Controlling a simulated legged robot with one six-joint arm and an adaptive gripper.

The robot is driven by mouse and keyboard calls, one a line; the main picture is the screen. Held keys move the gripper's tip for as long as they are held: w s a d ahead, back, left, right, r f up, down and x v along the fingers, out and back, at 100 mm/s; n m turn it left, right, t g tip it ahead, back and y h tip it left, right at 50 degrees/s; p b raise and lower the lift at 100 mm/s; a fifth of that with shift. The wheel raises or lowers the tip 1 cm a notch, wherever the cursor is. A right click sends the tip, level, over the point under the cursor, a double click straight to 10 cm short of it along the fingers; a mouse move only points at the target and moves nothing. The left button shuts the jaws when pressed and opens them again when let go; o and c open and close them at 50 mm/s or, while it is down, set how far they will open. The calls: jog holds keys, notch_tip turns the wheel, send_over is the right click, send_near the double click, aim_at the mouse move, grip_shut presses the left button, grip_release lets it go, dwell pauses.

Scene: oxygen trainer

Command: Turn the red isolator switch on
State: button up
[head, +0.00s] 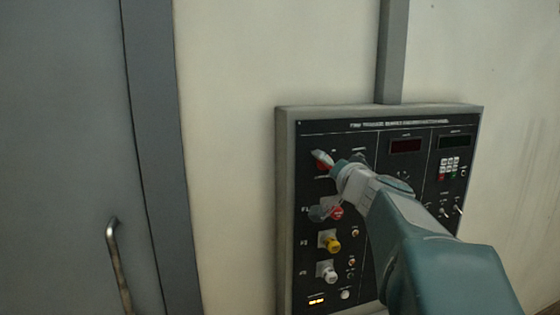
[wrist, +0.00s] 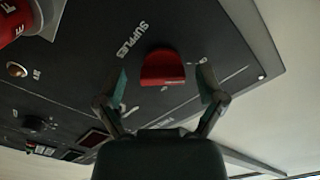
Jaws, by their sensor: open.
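The red isolator switch (wrist: 163,68) shows in the wrist view as a red knob with small white lettering, on the black panel near the word SUPPLIES. My gripper (wrist: 163,80) is open, with one finger at each side of the knob in the picture. There are visible gaps between the knob and both fingers. I cannot tell how far the fingertips are from the panel face. In the head view my gripper (head: 338,176) is at the panel's upper left and hides part of the switch area. The switch's setting cannot be told.
The control panel (head: 365,275) hangs on a pale wall. Below the gripper are a red knob (head: 337,212), a yellow knob (head: 332,244) and a white knob (head: 329,275). Displays and a keypad (head: 449,167) sit to the right. A grey door with a handle (head: 120,265) is at left.

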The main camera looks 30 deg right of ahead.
jog(key=shift+s+d, duration=0.1)
jog(key=shift+d, duration=0.3)
jog(key=shift+a+r, duration=0.1)
jog(key=shift+a, duration=0.6)
jog(key=c, duration=1.1)
jog(key=shift+d, duration=0.1)
jog(key=shift+c, duration=0.2)
jog(key=shift+s, duration=0.1)
jog(key=shift+f+m, duration=0.15)
jog(key=shift+m, duration=4.3)
jog(key=shift+f+m, duration=0.1)
jog(key=shift+m, duration=4.35)
jog(key=shift+d+f, duration=0.1)
